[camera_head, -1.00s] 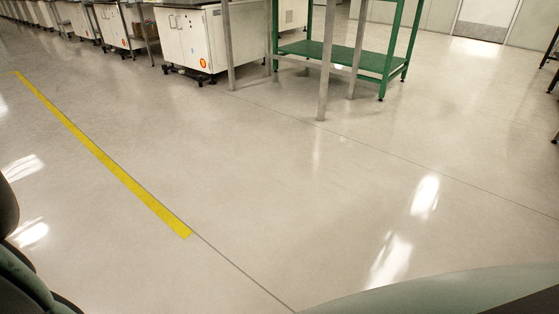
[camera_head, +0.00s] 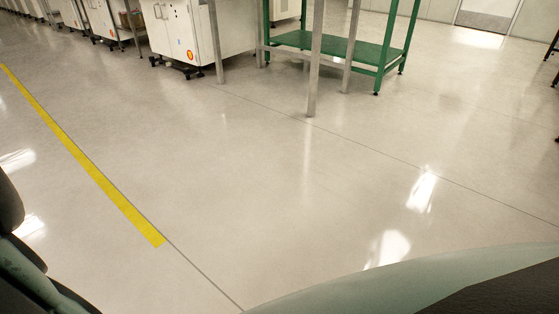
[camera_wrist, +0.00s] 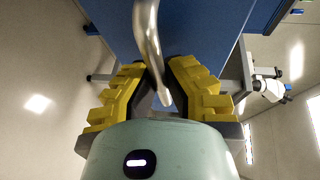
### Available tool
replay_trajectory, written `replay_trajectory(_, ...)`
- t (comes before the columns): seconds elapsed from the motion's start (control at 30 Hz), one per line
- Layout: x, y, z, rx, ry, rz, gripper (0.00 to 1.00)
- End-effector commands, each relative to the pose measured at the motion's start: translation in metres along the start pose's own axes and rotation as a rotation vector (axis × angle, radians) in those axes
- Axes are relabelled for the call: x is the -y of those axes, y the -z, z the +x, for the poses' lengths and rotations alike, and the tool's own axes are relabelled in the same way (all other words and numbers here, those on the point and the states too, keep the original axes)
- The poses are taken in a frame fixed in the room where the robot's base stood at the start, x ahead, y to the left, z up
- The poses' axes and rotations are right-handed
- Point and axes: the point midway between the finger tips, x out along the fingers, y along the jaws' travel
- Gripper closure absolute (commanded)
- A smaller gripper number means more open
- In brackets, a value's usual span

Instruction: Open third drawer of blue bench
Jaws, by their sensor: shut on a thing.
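In the wrist view my gripper (camera_wrist: 160,78) has two yellow stepped fingers, one on each side of a curved metal bar handle (camera_wrist: 147,35). The gripper is shut on this handle. The handle runs across a blue front (camera_wrist: 200,30) of the blue bench, which fills the upper middle of the view. Which drawer the handle belongs to cannot be told, and the fingers hide part of it. The bench and gripper are not in the head view.
The head view shows open, shiny floor (camera_head: 270,200) with a yellow line (camera_head: 85,160) at the left. A white cabinet (camera_head: 200,30) and a green-shelved frame (camera_head: 345,55) with grey legs stand at the back. Pale devices (camera_wrist: 270,88) show right of the bench in the wrist view.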

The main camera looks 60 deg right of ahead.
Motion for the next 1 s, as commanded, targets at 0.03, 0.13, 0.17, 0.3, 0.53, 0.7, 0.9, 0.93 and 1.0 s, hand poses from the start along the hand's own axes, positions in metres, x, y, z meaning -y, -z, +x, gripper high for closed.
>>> replay_trajectory(0.03,-0.0016,0.0019,-0.0005,-0.006,-0.005,0.0,1.0)
replay_trajectory(0.13,-0.0019,0.0018,-0.0005,-0.005,-0.005,0.0,1.0)
replay_trajectory(0.17,-0.0019,0.0018,-0.0005,-0.005,-0.005,0.0,1.0)
replay_trajectory(0.3,-0.002,0.0016,-0.0005,-0.005,-0.005,0.0,1.0)
replay_trajectory(0.53,-0.0019,0.0011,-0.0003,-0.004,-0.005,0.001,0.76)
replay_trajectory(0.7,-0.0014,0.0007,-0.0002,-0.002,-0.003,0.001,0.59)
replay_trajectory(0.9,-0.0012,0.0003,-0.0001,-0.001,-0.003,0.001,0.58)
replay_trajectory(0.93,-0.0012,0.0002,-0.0002,-0.001,-0.003,0.001,0.58)
replay_trajectory(1.0,-0.0012,0.0003,-0.0014,-0.001,-0.003,0.001,0.58)
